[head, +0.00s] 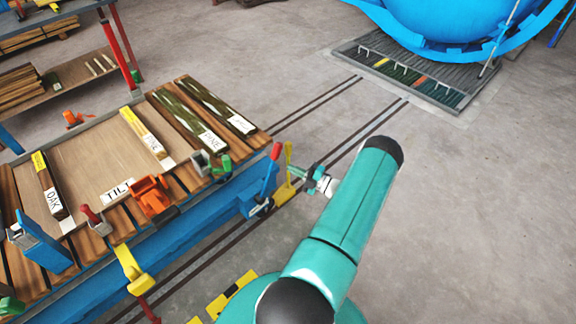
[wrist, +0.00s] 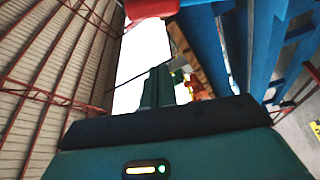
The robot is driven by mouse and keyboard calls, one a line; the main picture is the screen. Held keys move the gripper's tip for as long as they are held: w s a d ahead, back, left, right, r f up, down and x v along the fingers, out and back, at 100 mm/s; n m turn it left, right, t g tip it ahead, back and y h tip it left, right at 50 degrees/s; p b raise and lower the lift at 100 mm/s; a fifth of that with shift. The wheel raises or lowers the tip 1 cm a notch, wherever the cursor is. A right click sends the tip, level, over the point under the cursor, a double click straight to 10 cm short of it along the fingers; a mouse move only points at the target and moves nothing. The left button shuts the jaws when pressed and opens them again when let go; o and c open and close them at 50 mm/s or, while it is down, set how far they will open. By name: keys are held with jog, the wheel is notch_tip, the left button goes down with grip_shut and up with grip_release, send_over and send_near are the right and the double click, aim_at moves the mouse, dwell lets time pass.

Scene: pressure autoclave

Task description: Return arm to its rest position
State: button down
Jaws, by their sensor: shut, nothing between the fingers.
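My teal arm reaches up over the floor at the lower middle of the head view, bent at a dark joint. A small grey and teal part of my arm's end shows left of the upper link, near the bench's corner. The link hides much of it. In the wrist view, the narrow dark green fingers of my gripper (wrist: 158,88) are together, with nothing held. They point towards a bright opening and the blue framework (wrist: 236,45). The fingertips are small and dark there.
A blue-framed bench (head: 180,235) at left carries labelled wood pieces, an orange clamp (head: 151,196) and red and yellow handles. Rails (head: 335,95) cross the floor. A blue vessel (head: 450,20) stands at the back right above a grated mat (head: 375,62). The right floor is clear.

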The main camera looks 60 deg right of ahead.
dwell(0.3)
jog(key=w+a+r+n+g+y, duration=0.3)
jog(key=w+a+r+n+g, duration=0.2)
jog(key=a+r+n, duration=0.35)
jog(key=w+a+r+n+g+y, duration=0.2)
jog(key=w+a+r+n+g, duration=0.3)
jog(key=a+r+n, duration=0.4)
jog(key=w+a+r+n+g+y, duration=0.3)
jog(key=w+a+r+n+g, duration=0.2)
jog(key=a+r+n, duration=0.4)
jog(key=s+a+r+n+g+h, duration=0.1)
jog(key=s+a+r+n+h, duration=0.2)
jog(key=a+r+n, duration=0.35)
jog(key=s+a+r+n+g+h, duration=0.2)
jog(key=s+a+r+n, duration=0.15)
jog(key=a+n, duration=0.6)
jog(key=s+a+r+n+t+h, duration=0.4)
jog(key=s+n, duration=0.5)
jog(key=n, duration=0.5)
jog(key=a+r, duration=0.2)
jog(key=a, duration=0.1)
jog(key=shift+s+a+r+n, duration=0.3)
jog(key=shift+a+n, duration=0.05)
